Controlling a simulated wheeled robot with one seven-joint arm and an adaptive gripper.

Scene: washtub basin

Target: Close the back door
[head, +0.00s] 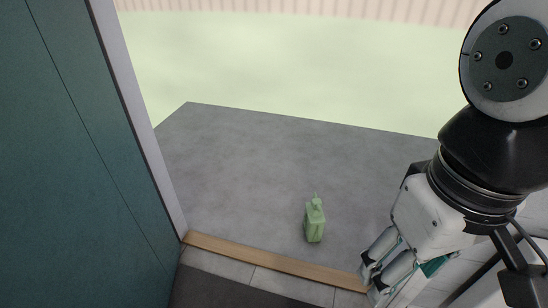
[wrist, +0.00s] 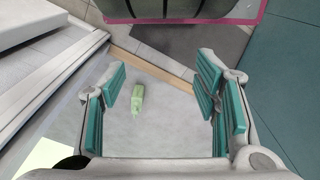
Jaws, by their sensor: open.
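The back doorway is open onto a grey concrete slab, with a wooden threshold (head: 270,259) across its foot. A white framed panel (wrist: 48,75) at the left of the wrist view looks like the door, swung out; in the head view my arm hides most of that side, so I cannot be sure. My gripper (head: 376,272) is at the lower right of the head view, pointing down near the right end of the threshold. In the wrist view its teal-padded fingers (wrist: 162,75) are spread with nothing between them, apart from the white panel.
A teal panelled surface (head: 60,170) with a white edge strip (head: 140,120) bounds the left. A dark mat (head: 215,290) lies inside. The slab's left and far parts are clear.

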